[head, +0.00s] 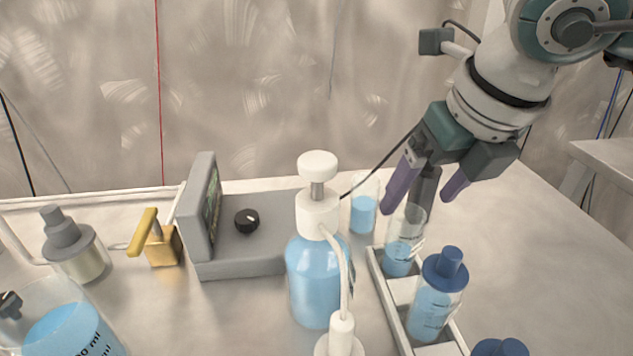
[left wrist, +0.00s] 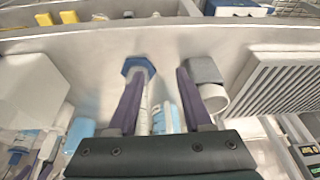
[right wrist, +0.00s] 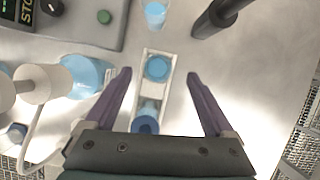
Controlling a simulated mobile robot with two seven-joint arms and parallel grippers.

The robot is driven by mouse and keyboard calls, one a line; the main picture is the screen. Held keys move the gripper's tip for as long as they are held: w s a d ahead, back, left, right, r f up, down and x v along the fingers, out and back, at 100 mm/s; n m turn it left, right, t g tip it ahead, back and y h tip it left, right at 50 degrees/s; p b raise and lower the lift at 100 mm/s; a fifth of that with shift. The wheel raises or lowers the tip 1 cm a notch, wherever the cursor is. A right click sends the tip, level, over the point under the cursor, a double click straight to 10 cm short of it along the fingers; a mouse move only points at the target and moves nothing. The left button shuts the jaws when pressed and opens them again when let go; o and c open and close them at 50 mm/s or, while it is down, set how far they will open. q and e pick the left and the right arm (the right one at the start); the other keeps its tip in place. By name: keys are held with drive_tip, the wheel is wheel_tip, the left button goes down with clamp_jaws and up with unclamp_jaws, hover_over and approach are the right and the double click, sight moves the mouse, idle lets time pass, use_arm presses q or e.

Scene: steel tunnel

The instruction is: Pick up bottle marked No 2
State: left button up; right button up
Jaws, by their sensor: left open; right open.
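A narrow white rack (head: 377,280) stands right of centre in the head view. It holds an uncapped clear bottle (head: 398,262) with blue liquid at its far end and a blue-capped bottle (head: 430,312) nearer. Another blue cap (head: 500,348) shows at the bottom edge. I cannot read a No 2 mark on any of them. My right gripper (head: 424,197) is open and empty, pointing down above the rack's far end. In the right wrist view the uncapped bottle (right wrist: 157,68) lies between its fingers, seen from above. My left gripper (left wrist: 159,72) is open and empty, outside the head view.
A pump bottle (head: 316,275) of blue liquid stands left of the rack, with a grey device (head: 240,262) behind it. A beaker (head: 363,212) stands beyond the rack. A brass valve (head: 163,245) and a large blue-filled vessel (head: 70,335) are at left.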

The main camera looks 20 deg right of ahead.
sight(407, 217)
drive_tip(key=x, duration=0.5)
drive_tip(key=shift+a+f, duration=0.1)
drive_tip(key=shift+f, duration=0.2)
clamp_jaws()
idle(0.4)
